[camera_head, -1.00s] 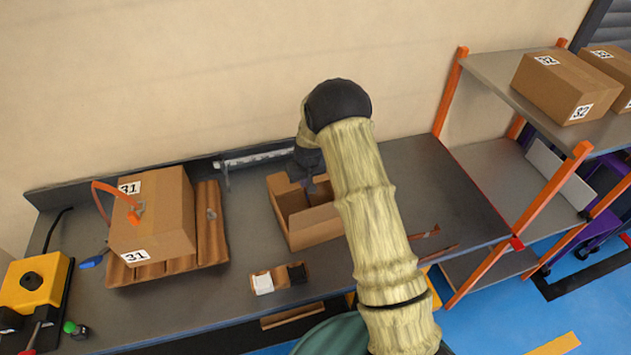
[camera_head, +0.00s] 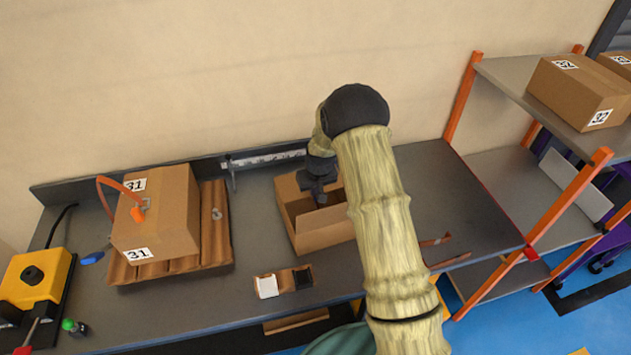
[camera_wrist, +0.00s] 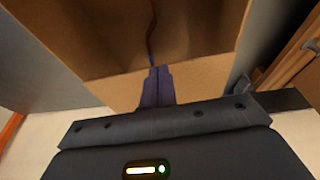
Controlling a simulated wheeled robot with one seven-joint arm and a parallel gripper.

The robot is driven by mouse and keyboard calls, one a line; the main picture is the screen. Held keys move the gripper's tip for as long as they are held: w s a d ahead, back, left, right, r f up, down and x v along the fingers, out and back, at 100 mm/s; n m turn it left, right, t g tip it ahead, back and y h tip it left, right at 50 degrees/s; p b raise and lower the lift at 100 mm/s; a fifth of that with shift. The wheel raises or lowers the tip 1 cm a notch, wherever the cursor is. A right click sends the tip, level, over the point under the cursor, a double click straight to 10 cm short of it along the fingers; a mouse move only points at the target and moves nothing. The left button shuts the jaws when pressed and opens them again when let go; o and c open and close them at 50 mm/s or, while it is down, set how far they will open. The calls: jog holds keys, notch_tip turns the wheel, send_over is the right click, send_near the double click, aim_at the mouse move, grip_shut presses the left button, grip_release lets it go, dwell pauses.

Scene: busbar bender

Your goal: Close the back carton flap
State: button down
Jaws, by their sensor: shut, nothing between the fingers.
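The open brown carton (camera_head: 326,236) stands on the dark bench, its opening facing up. Its front panel stands clear, while its back edge, where the back flap would be, is partly hidden by my gripper. My gripper (camera_head: 318,196) points down at the back part of the opening. In the wrist view, my gripper's purple fingertips (camera_wrist: 157,74) are together and empty. They overlap a brown cardboard panel (camera_wrist: 112,85) at the carton's edge; I cannot tell whether they touch it. Beyond the panel, a thin dark strip shows inside the carton.
A closed carton marked 31 (camera_head: 160,212) sits on a brown slatted tray (camera_head: 217,222) at left. A small tray (camera_head: 284,282) lies in front of the open carton. Copper-coloured strips (camera_head: 447,260) lie to its right. A metal rail (camera_head: 262,159) runs behind. An orange-post shelf (camera_head: 520,195) stands right.

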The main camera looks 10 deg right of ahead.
jog(key=shift+d+r, duration=0.25)
jog(key=shift+r, duration=0.4)
jog(key=shift+r+p, duration=0.1)
jog(key=shift+p, duration=0.2)
jog(key=s+b+v, duration=0.1)
jog(key=v, duration=1.2)
jog(key=shift+d, duration=0.25)
jog(key=shift+s+r, duration=0.1)
